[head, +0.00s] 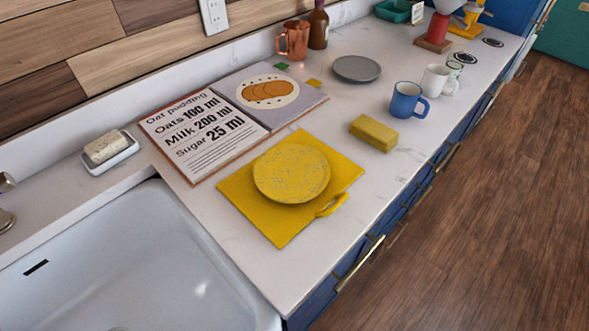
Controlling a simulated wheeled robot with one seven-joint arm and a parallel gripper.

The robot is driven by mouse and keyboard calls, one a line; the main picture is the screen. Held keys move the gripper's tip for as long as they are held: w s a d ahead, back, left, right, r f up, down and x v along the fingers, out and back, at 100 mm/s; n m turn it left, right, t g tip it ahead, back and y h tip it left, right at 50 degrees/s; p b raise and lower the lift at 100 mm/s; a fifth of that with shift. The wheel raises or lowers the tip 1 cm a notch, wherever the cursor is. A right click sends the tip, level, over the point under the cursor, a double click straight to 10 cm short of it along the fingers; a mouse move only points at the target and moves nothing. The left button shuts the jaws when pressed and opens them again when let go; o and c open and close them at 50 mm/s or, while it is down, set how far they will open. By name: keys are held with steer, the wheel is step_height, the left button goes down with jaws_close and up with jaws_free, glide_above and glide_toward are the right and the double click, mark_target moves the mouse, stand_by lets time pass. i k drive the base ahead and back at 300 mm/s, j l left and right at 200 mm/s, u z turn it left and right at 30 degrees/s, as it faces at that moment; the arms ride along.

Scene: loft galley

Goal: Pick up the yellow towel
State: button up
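A flat, square yellow towel (272,222) lies on the white counter, between the sink and the yellow sponge. A round, speckled yellow plate (291,173) rests on the middle of the towel and hides that part of it. The towel's corners show around the plate. A small yellow loop (332,206) sticks out at the towel's right front edge. My gripper is not in view.
An open recipe book (205,137) lies just behind the towel. A yellow sponge (373,133), blue mug (407,100), white mug (435,80) and grey plate (357,68) stand to the right. The sink (130,265) is at front left.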

mark_target(369, 130)
steer(key=l+u, duration=0.1)
steer(key=u, duration=0.7)
steer(key=i+l+u, duration=0.1)
steer(key=l+u, duration=0.3)
steer(key=l, duration=0.15)
steer(key=l+u, duration=0.35)
steer(key=l, duration=0.15)
steer(key=l+u, duration=0.4)
steer(key=l, duration=0.2)
